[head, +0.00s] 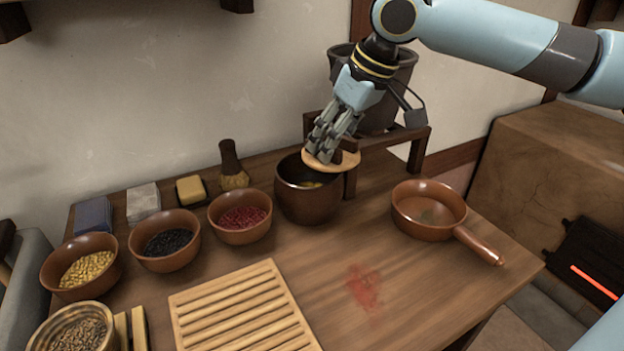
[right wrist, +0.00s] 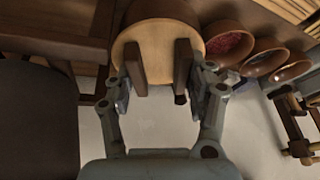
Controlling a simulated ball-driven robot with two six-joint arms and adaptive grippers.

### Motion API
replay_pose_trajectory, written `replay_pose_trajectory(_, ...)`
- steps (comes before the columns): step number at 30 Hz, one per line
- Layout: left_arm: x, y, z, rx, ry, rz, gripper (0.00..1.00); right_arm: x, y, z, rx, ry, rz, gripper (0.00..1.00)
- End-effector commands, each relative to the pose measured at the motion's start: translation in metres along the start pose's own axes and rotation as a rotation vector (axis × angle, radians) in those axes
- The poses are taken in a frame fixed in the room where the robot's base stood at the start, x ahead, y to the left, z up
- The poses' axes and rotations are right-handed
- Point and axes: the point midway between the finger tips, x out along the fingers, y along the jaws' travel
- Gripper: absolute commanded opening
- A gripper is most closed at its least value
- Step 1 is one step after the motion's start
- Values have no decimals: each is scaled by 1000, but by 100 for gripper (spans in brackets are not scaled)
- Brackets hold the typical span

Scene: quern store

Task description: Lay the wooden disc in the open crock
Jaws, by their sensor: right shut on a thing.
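The wooden disc (head: 347,161) is pale and round, held roughly level over the right part of the open crock's mouth. My right gripper (head: 326,150) is shut on it from above. The brown crock (head: 305,206) stands upright on the table, with something yellowish inside. In the right wrist view the disc (right wrist: 158,50) shows two dark bars on its face, between the fingers of my right gripper (right wrist: 163,88). The crock's brown side (right wrist: 158,10) shows beyond the disc. Whether the disc touches the rim, I cannot tell. My left gripper is not in view.
A wooden stand (head: 418,136) bearing a dark pot (head: 405,75) is close behind the disc. A pan (head: 420,222) is right of the crock; a bowl of red bits (head: 240,232) is left. A slatted rack (head: 240,315) lies in front. The table's front right is clear but for a red stain.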

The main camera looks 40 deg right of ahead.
Motion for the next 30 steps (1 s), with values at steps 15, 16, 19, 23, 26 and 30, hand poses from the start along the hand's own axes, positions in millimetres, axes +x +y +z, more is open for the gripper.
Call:
replay_pose_trajectory(15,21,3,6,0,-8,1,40,52,-4,-26,1,-3,1,5)
replay_pose_trajectory(16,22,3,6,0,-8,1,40,56,-4,-24,1,-4,1,5)
replay_pose_trajectory(19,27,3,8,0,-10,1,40,72,-3,-18,3,-3,2,5)
replay_pose_trajectory(23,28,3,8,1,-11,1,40,80,-2,-15,0,-1,2,5)
replay_pose_trajectory(26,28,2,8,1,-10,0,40,78,-2,-16,0,0,2,5)
replay_pose_trajectory(30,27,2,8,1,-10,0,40,79,-2,-15,1,0,2,5)
